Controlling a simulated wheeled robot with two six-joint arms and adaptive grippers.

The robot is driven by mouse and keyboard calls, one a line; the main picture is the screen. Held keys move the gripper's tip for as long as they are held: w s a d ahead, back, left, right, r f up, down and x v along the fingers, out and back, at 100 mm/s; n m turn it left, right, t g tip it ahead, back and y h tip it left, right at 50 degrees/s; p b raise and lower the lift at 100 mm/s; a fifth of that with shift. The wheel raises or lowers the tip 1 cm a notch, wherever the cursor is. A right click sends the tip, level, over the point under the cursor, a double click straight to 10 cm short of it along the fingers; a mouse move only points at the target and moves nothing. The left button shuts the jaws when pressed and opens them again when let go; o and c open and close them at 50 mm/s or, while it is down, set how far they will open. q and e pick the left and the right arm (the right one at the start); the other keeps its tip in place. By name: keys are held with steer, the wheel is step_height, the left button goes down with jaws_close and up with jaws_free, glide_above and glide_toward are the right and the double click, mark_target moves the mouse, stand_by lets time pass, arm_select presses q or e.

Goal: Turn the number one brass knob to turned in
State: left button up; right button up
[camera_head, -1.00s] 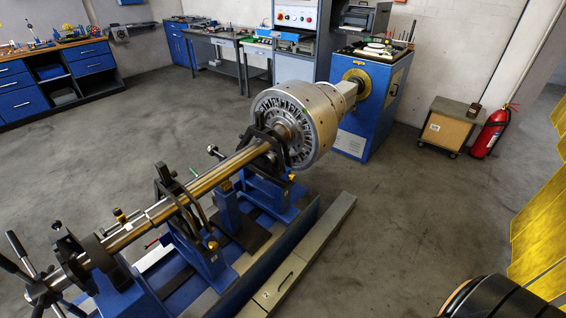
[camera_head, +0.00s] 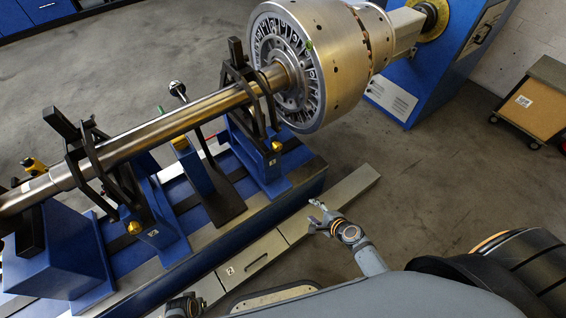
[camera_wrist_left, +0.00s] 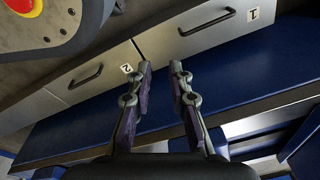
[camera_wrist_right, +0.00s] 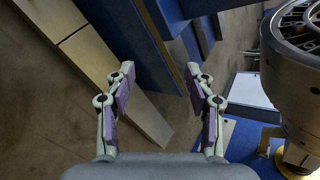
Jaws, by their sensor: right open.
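Two small brass knobs show in the head view on the blue supports under the long shaft (camera_head: 170,122). One knob (camera_head: 135,227) is on the nearer left support, the other (camera_head: 277,146) on the support beside the rotor. Each has a small plate below it, too small to read. A brass part also shows at the right edge of the right wrist view (camera_wrist_right: 294,158). My right gripper (camera_head: 318,214) is open and empty, above the grey drawer strip and apart from both knobs. My left gripper (camera_wrist_left: 161,66) has its fingers apart and empty, over the drawers; its arm shows at the bottom in the head view.
The big silver rotor (camera_head: 335,65) and the blue machine cabinet (camera_head: 425,75) stand at the back. A grey drawer strip (camera_head: 255,250) runs along the blue bed's front. A wooden box cart (camera_head: 530,105) is at right.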

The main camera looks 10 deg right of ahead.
steer(key=w+a+r+m+t+y+b, duration=0.2)
steer(key=w+a+r+m+t+b, duration=0.15)
steer(key=w+r+m, duration=0.5)
steer(key=m+t+y+b, duration=0.2)
steer(key=t, duration=0.1)
glide_toward(279, 149)
steer(key=p+x, duration=0.1)
steer(key=x, duration=0.7)
steer(key=shift+w, duration=0.35)
steer(key=shift+w+a, duration=0.25)
steer(key=shift+w, duration=0.1)
arm_select(q)
steer(key=w+f, duration=0.2)
steer(key=w, duration=0.1)
steer(key=shift+w+d+f, duration=0.2)
steer(key=shift+d+f, duration=0.05)
steer(key=shift+f, duration=0.15)
arm_select(e)
jaws_close()
